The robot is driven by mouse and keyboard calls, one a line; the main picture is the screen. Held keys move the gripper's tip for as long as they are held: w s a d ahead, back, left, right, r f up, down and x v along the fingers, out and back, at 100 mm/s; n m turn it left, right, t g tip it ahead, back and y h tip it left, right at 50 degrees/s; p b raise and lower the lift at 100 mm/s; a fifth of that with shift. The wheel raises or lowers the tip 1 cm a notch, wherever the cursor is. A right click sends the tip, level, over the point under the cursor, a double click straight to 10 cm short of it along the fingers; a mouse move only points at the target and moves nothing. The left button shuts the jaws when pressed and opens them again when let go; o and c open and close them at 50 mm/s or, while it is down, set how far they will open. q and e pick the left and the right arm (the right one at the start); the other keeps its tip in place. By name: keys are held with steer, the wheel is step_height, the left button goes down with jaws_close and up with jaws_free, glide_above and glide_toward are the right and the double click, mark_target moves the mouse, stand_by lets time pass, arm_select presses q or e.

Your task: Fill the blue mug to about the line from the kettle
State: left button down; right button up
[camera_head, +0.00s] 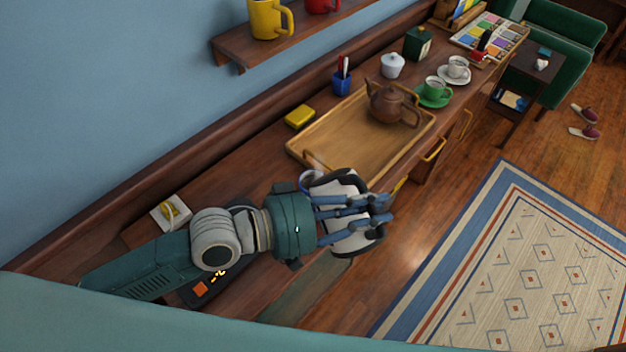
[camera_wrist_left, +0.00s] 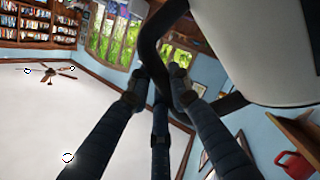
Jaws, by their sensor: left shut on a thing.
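The kettle (camera_head: 352,244) is white with black trim. My left gripper (camera_head: 382,208) is shut on its black handle, above the front edge of the wooden counter. In the left wrist view the fingers close around the handle (camera_wrist_left: 152,42), and the white kettle body (camera_wrist_left: 262,45) fills the upper right. The kettle looks tilted, but its spout cannot be made out. The blue mug (camera_head: 307,181) shows only as a part of its rim and side, just behind the kettle and gripper. Its inside, line and liquid level are hidden. My right gripper is not in view.
A wooden tray (camera_head: 310,137) with a brown teapot (camera_head: 386,103) lies just beyond the mug. A yellow sponge (camera_head: 300,116) and blue pen cup (camera_head: 342,82) stand behind it. Green (camera_head: 434,92) and white (camera_head: 457,70) cups are farther right. A shelf (camera_head: 290,45) hangs above.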

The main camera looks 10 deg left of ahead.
mark_target(362, 184)
arm_select(q)
steer(key=shift+w+a+r+b, duration=0.2)
steer(key=shift+w+r+b, duration=0.15)
steer(key=shift+b, duration=0.1)
stand_by(0.3)
steer(key=shift+w+a+r+n+g+h+b, duration=0.15)
steer(key=shift+w+a+r+n+h+b, duration=0.1)
steer(key=shift+w+a+r+n+b, duration=0.35)
steer(key=shift+w+a+r+n+g+h+b, duration=0.15)
steer(key=shift+w+a+r+n+h+b, duration=0.15)
steer(key=shift+w+r+n+b, duration=0.4)
stand_by(5.2)
